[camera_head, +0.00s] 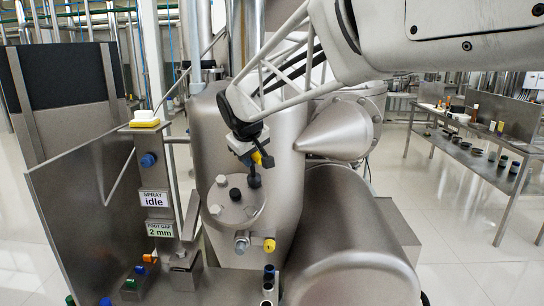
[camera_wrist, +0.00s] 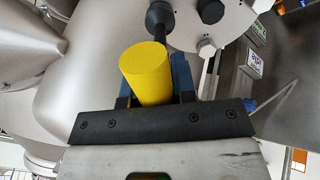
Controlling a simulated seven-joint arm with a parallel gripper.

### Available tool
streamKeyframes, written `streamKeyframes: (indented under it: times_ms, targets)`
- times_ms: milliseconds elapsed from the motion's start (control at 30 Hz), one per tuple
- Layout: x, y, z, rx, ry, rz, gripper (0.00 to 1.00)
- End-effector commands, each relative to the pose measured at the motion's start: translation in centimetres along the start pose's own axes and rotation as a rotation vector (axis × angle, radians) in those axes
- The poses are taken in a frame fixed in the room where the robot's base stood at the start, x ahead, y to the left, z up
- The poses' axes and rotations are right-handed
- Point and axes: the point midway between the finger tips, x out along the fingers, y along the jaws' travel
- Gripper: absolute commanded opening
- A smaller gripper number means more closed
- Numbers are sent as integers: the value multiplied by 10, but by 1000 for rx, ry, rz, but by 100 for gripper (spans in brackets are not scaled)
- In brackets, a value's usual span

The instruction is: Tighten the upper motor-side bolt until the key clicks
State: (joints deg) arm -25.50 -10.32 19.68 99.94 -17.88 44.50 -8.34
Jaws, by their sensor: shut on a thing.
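My gripper (camera_head: 250,155) is shut on the yellow handle of a key, with blue finger pads either side of it. The key (camera_wrist: 148,72) fills the middle of the wrist view. Its black socket end (camera_head: 254,180) is at the upper right of a round metal cover plate (camera_head: 241,211) on the separator. The socket also shows at the top of the wrist view (camera_wrist: 160,18). It hides whatever bolt is under it; I cannot tell how fully it is seated. Silver bolt heads show at the plate's upper left (camera_head: 222,180) and lower left (camera_head: 215,210).
A black knob (camera_head: 235,194) sits mid-plate, close to the socket. Below are a yellow-capped fitting (camera_head: 269,245) and a large horizontal cylinder (camera_head: 350,245). Left, a panel reads "SPRAY idle" (camera_head: 154,198) and "FOOT GAP 2 mm" (camera_head: 159,228). A bench (camera_head: 480,150) stands far right.

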Motion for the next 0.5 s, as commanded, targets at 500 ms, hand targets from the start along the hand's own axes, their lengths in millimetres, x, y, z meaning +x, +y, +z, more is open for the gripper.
streamKeyframes:
  times_ms: [500]
  targets:
    - [-1, 0, 0, 257, 1, 0, 0]
